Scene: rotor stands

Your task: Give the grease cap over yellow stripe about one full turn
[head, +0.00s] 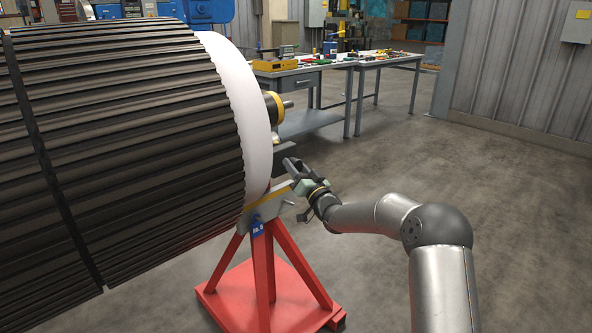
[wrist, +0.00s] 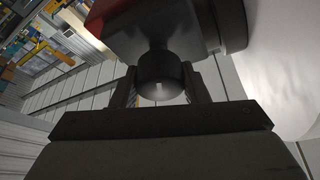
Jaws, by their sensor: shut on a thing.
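My gripper (head: 292,172) is beside the top of the red rotor stand (head: 264,262), at the right end of the big rotor. In the wrist view, my gripper (wrist: 160,82) has one finger on each side of a dark round cap (wrist: 159,68) and is shut on it. The cap sits under a dark block-like body, with a small pale spot on its face. In the head view the gripper hides the cap. A yellow stripe (head: 268,199) runs along the grey plate on the stand's top. Whether the held cap lies directly over it is not clear.
The black ribbed rotor (head: 120,130) with its white end disc (head: 240,105) fills the left, close to my gripper. A blue tag (head: 257,227) hangs on the stand. A workbench (head: 345,64) with tools stands behind. The floor at right is clear.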

